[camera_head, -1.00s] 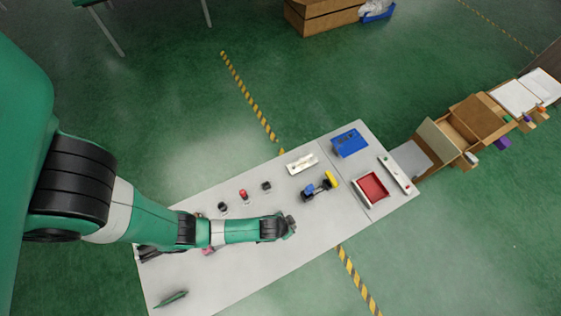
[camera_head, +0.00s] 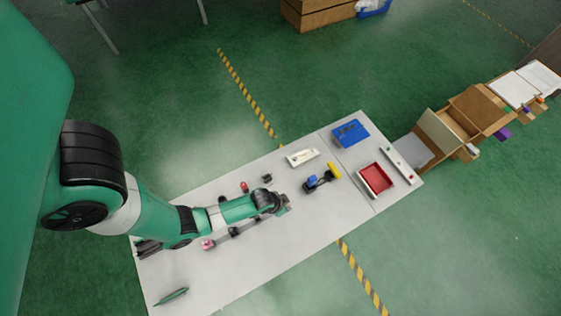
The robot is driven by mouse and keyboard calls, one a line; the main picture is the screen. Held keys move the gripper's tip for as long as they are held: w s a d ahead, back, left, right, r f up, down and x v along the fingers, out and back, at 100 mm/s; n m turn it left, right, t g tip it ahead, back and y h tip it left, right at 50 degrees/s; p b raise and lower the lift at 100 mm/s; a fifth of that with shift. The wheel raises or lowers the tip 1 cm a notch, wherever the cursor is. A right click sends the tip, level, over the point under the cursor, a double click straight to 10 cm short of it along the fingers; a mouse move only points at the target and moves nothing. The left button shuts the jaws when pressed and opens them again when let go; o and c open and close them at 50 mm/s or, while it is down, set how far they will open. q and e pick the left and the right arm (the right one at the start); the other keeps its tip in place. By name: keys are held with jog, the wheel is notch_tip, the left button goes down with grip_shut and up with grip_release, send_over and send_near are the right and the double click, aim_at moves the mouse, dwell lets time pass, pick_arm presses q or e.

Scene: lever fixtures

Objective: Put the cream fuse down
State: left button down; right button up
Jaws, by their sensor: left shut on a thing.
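My left gripper (camera_head: 285,204) is above the grey table (camera_head: 300,225), left of the blue-and-yellow lever fixture (camera_head: 320,181). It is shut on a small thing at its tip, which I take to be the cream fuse. The fuse is mostly hidden by the jaws and too small to make out clearly. A cream-white holder (camera_head: 303,157) lies on the table beyond the gripper. I cannot tell whether the held thing touches the table. My right gripper is not in view.
A black knob (camera_head: 267,178) and a red knob (camera_head: 244,187) stand behind my forearm. A dark bar with a pink end (camera_head: 207,244) lies in front of it. A red tray (camera_head: 375,180) and blue box (camera_head: 350,133) are at right. The table's front middle is clear.

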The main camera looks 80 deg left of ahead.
pick_arm(q)
jog(key=a+f, duration=0.1)
jog(key=s+a+f, duration=0.1)
jog(key=f, duration=0.1)
jog(key=shift+s+a+b, duration=0.1)
jog(key=shift+b, duration=0.2)
jog(key=shift+s+a+f+b, duration=0.15)
jog(key=shift+f+b, duration=0.65)
jog(key=shift+f, duration=0.95)
jog(key=shift+f, duration=0.15)
jog(key=c, duration=0.8)
grip_release()
jog(key=shift+r, duration=0.35)
jog(key=p+v, duration=0.5)
jog(key=v, duration=0.6)
jog(key=shift+s+r, duration=0.25)
